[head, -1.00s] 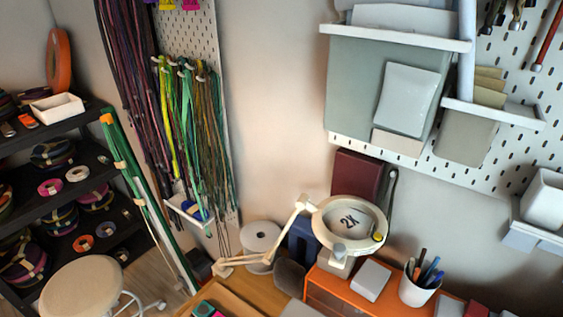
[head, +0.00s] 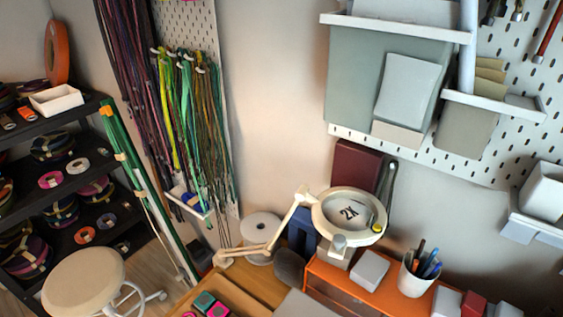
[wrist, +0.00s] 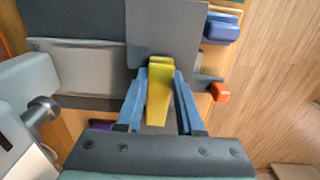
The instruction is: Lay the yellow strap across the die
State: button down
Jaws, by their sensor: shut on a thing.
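In the wrist view my gripper (wrist: 160,72) has two blue fingers, one on each side of the yellow strap (wrist: 159,92). The gripper is shut on the strap, which runs lengthwise between the fingers. The strap's far end reaches the near edge of a flat dark grey plate (wrist: 165,28); whether it touches the plate I cannot tell. No part is clearly recognisable as the die. The head view shows neither my gripper nor the strap.
In the wrist view a pale machine with a metal knob (wrist: 42,110) stands at left, and a blue block (wrist: 221,27) and orange piece (wrist: 220,92) lie at right. In the head view a magnifier lamp (head: 350,214) and pen cup (head: 417,277) stand at the back.

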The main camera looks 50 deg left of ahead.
jog(key=shift+c, duration=2.3)
grip_release()
notch_tip(320, 180, up, 13)
